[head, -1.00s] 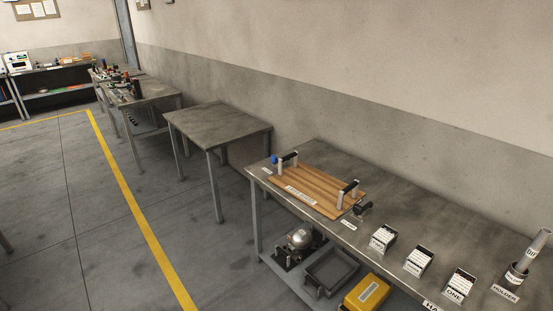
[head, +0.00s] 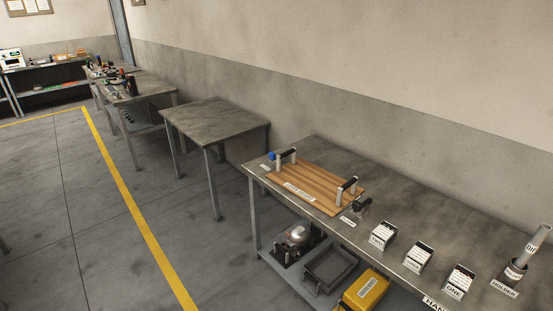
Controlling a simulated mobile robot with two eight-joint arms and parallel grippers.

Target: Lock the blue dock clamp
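A small blue knob (head: 271,156) shows at the far left corner of the wooden board, by a small white label. It looks like part of the blue clamp, but it is too small to tell whether the clamp is locked. The wooden board (head: 318,190) lies on the near metal table and has two black-topped handles, one at each end. A black clamp-like part (head: 362,205) sits just right of the board, beside another label. Neither of my grippers is in view.
The metal table (head: 410,195) also bears several labelled card blocks (head: 383,235) and a holder with a grey tube (head: 515,272). Its lower shelf holds a compressor (head: 298,233), a dark tray (head: 330,268) and a yellow case (head: 365,290). An empty table (head: 215,115) stands beyond; floor at left is clear.

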